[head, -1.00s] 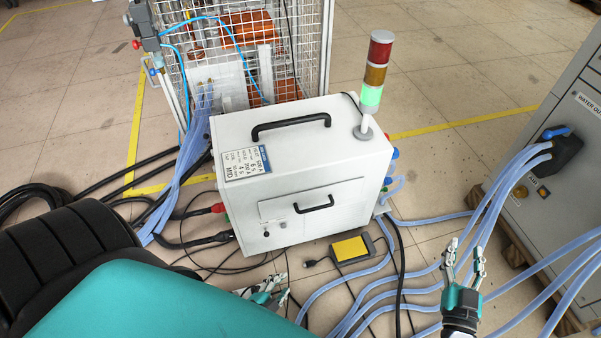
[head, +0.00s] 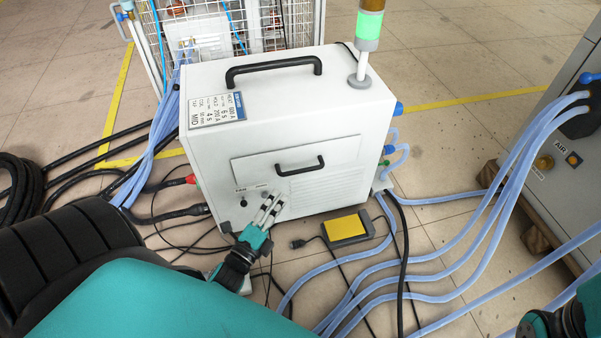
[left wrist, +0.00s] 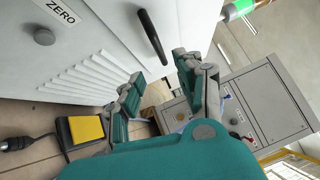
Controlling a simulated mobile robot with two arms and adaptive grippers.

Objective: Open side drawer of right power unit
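The white power unit (head: 290,95) stands on the floor with its front panel facing me. A shallow drawer (head: 255,168) in that face looks shut, with a black bar handle (head: 300,168). The handle also shows in the left wrist view (left wrist: 152,37). My left gripper (head: 270,205) is in front of the face, below and left of the handle. Its fingers (left wrist: 160,72) are spread and empty, with the handle beyond them and no contact visible. Of my right arm only a teal and black part shows at the bottom right corner; its fingers are out of frame.
A yellow foot pedal (head: 347,226) lies on the floor before the unit. Blue hoses (head: 440,265) run across the floor to the grey cabinet (head: 560,180). A wire cage (head: 240,25) stands behind. A signal light (head: 367,30) rises from the unit's top.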

